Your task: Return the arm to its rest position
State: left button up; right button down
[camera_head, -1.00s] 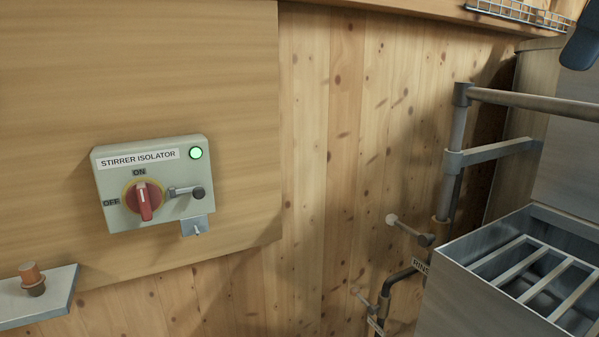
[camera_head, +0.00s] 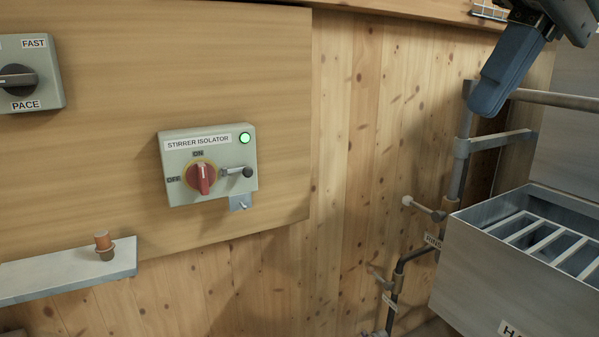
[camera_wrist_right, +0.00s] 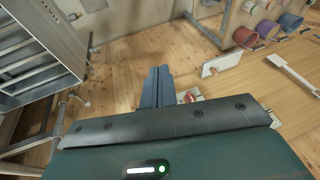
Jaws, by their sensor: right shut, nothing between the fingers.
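My right gripper (camera_head: 495,88) shows at the top right of the head view, raised in front of the wall and pipework. Its blue fingers are together with nothing between them, and they also show shut in the right wrist view (camera_wrist_right: 157,85). It is well apart from the stirrer isolator (camera_head: 208,165), a pale green box on the wooden board. The red knob (camera_head: 201,178) stands upright toward ON, and the green lamp (camera_head: 245,137) is lit. My left gripper is not in view.
A metal hopper with a bar grate (camera_head: 510,260) stands at the lower right, beside upright pipes and a horizontal rail (camera_head: 555,98). A small shelf (camera_head: 70,275) with an orange-topped peg is at the lower left. A pace switch (camera_head: 28,75) is at the left edge.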

jog(key=w+a+f+m+g+y, duration=0.2)
jog(key=a+f+m+g+y, duration=0.35)
jog(key=a, duration=0.35)
jog(key=w+a+f+m+g+y, duration=0.1)
jog(key=a+f+m+g+y, duration=0.3)
jog(key=a+f+m+y, duration=0.4)
jog(key=w+f+m+t+y, duration=0.4)
jog(key=m+t, duration=0.4)
jog(key=m, duration=0.4)
jog(key=w+f+m+t+y, duration=0.2)
jog(key=w+f+m+t, duration=0.25)
jog(key=m+t, duration=0.55)
jog(key=d+f+m+t+h, duration=0.4)
jog(key=f+m+h, duration=0.3)
jog(key=f+m, duration=0.5)
jog(key=d+f+m+t+h, duration=0.35)
jog(key=f+m+h, duration=0.45)
jog(key=m, duration=0.6)
jog(key=s+d+f+m+g+h, duration=0.2)
jog(key=s+d+f+m+g, duration=0.2)
jog(key=s+f, duration=0.5)
jog(key=s+d+f+m+g+h, duration=0.3)
jog(key=s+f+m, duration=0.6)
jog(key=f, duration=0.6)
jog(key=shift+d+f+g+h, duration=0.25)
jog(key=shift+d+g+h, duration=0.15)
jog(key=shift+d, duration=0.5)
jog(key=c, duration=2.2)
grip_release()
